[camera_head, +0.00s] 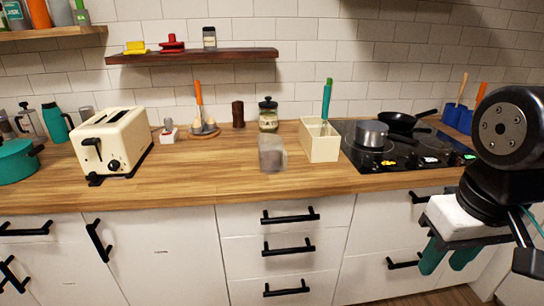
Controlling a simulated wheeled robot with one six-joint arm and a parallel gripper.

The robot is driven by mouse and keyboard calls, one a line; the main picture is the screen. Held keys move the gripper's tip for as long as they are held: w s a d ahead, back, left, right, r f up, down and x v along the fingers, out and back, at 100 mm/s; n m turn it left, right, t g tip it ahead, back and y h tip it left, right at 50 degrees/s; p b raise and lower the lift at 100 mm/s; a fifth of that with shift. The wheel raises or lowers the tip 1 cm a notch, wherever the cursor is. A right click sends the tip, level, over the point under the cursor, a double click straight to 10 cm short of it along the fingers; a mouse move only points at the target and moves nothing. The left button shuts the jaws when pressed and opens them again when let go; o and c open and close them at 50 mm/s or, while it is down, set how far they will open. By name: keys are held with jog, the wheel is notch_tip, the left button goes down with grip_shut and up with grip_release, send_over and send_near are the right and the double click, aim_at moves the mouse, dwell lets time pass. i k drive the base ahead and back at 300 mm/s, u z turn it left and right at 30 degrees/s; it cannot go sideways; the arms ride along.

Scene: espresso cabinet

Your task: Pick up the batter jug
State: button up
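A small, see-through greyish container (271,155), which looks like the batter jug, stands near the front edge of the wooden counter, in the middle of the view. It is blurred, so I cannot make out its handle or contents. My gripper (444,264) hangs at the lower right, in front of the cabinets and well away from the container. Its two teal fingers point down with a gap between them, and nothing shows in the gap.
A cream box (320,142) with a teal-handled tool stands right of the container. A black hob (398,162) holds a pot (371,135) and a pan (405,120). A glass jar (268,115) stands behind. A cream toaster (113,142) is left. The counter (210,178) between is clear.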

aim_at(271, 152)
jog(key=k, duration=0.55)
jog(key=u, duration=0.65)
jog(key=i, duration=1.05)
jog(key=z, duration=0.65)
jog(key=i, duration=0.5)
jog(key=z, duration=0.45)
